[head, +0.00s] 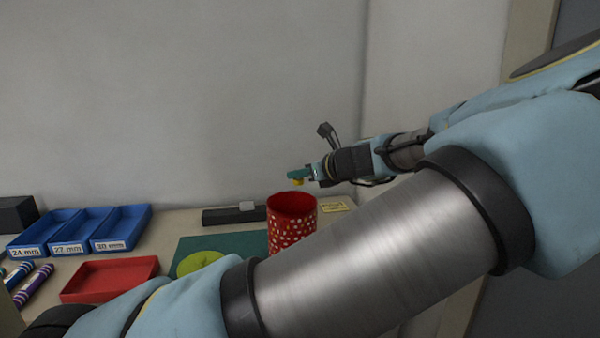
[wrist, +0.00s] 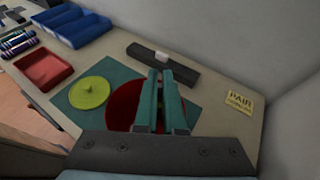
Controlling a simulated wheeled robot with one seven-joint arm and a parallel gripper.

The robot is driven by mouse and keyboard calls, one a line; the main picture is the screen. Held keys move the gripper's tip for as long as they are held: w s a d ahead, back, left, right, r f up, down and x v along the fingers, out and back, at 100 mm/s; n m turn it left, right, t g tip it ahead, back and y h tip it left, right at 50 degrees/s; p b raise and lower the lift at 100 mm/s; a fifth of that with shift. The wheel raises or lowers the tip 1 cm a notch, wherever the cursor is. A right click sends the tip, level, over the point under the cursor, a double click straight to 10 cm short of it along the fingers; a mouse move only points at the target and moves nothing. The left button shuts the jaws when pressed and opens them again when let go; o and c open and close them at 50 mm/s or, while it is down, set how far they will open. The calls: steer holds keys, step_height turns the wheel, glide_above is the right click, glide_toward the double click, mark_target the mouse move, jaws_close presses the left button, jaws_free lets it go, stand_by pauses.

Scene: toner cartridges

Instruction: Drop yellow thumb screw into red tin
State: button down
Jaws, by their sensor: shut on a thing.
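The red tin (head: 291,228) with white dots stands upright and open-topped on the green mat. In the wrist view its red inside (wrist: 124,106) shows below and around my fingers. My gripper (head: 297,175) is above the tin's mouth, apart from it, with its teal fingers shut on a small yellow thing, the yellow thumb screw (head: 298,182). In the wrist view my gripper (wrist: 162,76) shows its two fingers close together, and the screw is hidden there. The near part of the tin is hidden behind the gripper body in that view.
A lime-green round lid (wrist: 89,93) lies on the green mat (wrist: 68,104) beside the tin. A red tray (head: 110,278) and blue labelled bins (head: 80,230) stand at the left. A black bar (head: 233,215) lies behind, near the wall. A yellow note (head: 333,206) is at the right.

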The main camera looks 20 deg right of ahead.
step_height(320, 180, down, 4)
steer(key=b, duration=0.3)
steer(key=shift+f+b, duration=0.2)
steer(key=shift+b, duration=0.1)
steer(key=c, duration=0.9)
jaws_free()
steer(key=b+v, duration=0.2)
steer(key=v, duration=0.8)
steer(key=shift+s+d+r+b, duration=0.1)
steer(key=shift+s+r+b, duration=0.15)
steer(key=shift+s+b, duration=0.05)
